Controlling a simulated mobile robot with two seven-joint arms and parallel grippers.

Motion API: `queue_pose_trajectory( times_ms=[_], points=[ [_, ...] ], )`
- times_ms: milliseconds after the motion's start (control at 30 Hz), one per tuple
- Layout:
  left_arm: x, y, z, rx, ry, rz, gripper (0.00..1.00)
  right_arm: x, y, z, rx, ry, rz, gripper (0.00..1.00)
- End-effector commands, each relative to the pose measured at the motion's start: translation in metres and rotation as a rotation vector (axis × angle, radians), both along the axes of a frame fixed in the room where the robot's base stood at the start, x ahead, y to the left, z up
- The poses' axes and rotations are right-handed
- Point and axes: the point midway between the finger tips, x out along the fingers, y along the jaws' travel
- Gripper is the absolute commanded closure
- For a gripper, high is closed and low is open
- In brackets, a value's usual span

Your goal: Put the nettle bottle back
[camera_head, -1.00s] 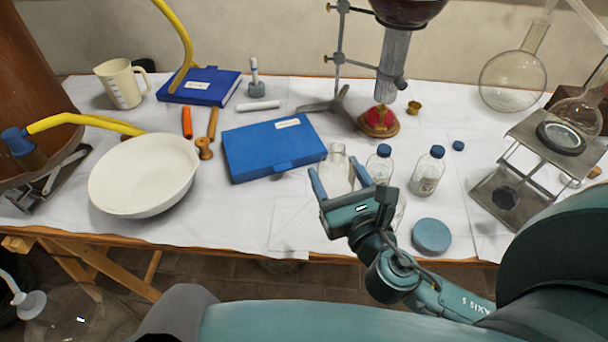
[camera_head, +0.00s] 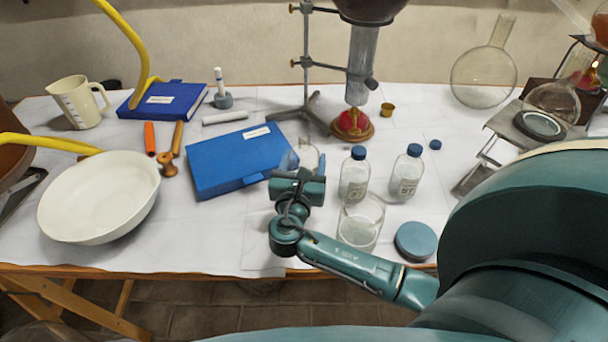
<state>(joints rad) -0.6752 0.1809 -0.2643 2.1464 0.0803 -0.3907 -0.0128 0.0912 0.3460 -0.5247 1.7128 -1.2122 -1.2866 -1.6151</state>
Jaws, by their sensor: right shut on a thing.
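My right gripper (camera_head: 305,166) is shut on an uncapped clear glass bottle (camera_head: 308,153), mostly hidden behind the gripper, beside the blue case. I cannot tell whether it touches the table. Two clear bottles with blue caps, one left (camera_head: 354,180) and one right (camera_head: 406,177), stand upright to the right of the gripper. Their labels are too small to read, so I cannot tell which bottle is nettle. A loose blue cap (camera_head: 435,145) lies to the right of them. My left gripper is not in view.
An empty glass beaker (camera_head: 360,225) and a round blue lid (camera_head: 415,240) stand near the front edge. A blue case (camera_head: 228,165) and white bowl (camera_head: 98,205) are to the left. A metal stand (camera_head: 306,70) rises behind.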

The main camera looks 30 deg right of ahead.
Motion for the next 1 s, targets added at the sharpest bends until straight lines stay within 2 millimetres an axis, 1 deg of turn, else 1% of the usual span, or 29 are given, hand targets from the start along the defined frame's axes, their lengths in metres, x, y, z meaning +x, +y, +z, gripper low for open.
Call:
queue_pose_trajectory(
  times_ms=[33, 100, 200, 400, 600, 633, 867, 900, 1000],
  points=[
    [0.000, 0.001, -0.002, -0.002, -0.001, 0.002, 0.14, 0.000, 0.000, -0.010, -0.003, 0.003, 0.000, 0.75],
    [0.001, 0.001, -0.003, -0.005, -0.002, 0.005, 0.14, 0.000, 0.000, -0.020, -0.003, 0.003, 0.000, 0.75],
    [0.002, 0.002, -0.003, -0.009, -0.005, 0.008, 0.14, 0.000, 0.000, -0.030, -0.001, 0.001, 0.001, 0.75],
    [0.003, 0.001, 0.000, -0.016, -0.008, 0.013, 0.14, 0.000, 0.000, -0.031, 0.000, -0.001, 0.002, 0.75],
    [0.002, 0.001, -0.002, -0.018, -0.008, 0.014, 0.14, 0.000, 0.000, -0.035, 0.000, 0.000, 0.001, 0.75],
    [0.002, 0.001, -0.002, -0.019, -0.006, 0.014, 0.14, 0.000, 0.000, -0.035, 0.000, 0.001, 0.002, 0.38],
    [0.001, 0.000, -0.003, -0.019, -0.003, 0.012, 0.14, 0.000, 0.000, -0.035, 0.000, 0.001, 0.001, 0.19],
    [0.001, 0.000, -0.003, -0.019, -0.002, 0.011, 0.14, 0.000, 0.000, -0.035, 0.000, 0.001, 0.001, 0.18],
    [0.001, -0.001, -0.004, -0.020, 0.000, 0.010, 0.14, 0.000, 0.000, -0.035, 0.000, 0.001, 0.001, 0.18]
  ],
)
